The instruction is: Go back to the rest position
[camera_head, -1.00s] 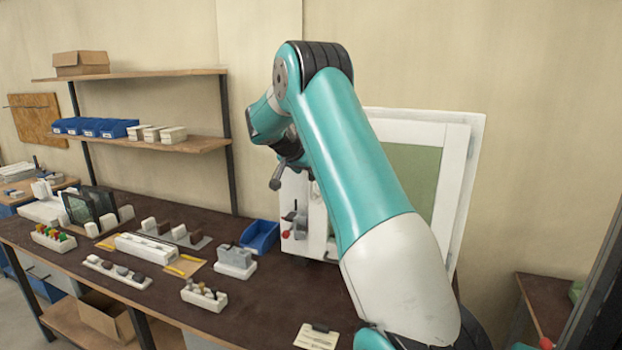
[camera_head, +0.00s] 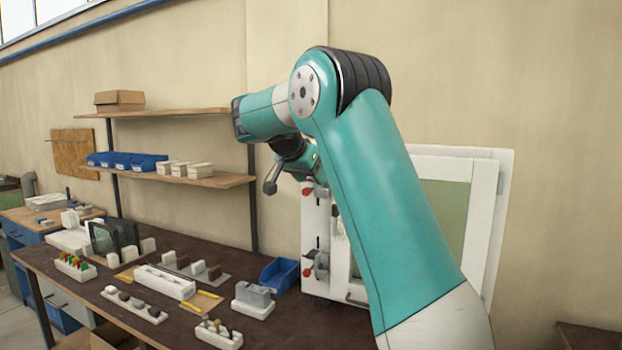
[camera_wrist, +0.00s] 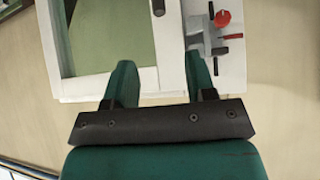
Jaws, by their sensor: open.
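My gripper (camera_wrist: 160,85) shows in the wrist view with its two green fingers spread apart and nothing between them. Beyond the fingers in that view is a white frame (camera_wrist: 170,45) with a green panel (camera_wrist: 95,35), and a grey clamp with a red knob (camera_wrist: 222,18) on the white board beside it. In the head view my arm reaches up and over toward the white frame (camera_head: 483,225) at the back of the bench. Red-knobbed clamps (camera_head: 307,270) sit on the white board left of the arm.
The dark bench top (camera_head: 200,335) holds a blue bin (camera_head: 280,274), a grey block on a white base (camera_head: 254,299) and several small part holders. Wooden shelves (camera_head: 190,180) with blue bins (camera_head: 127,162) stand behind on the left. The air above the bench's left half is free.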

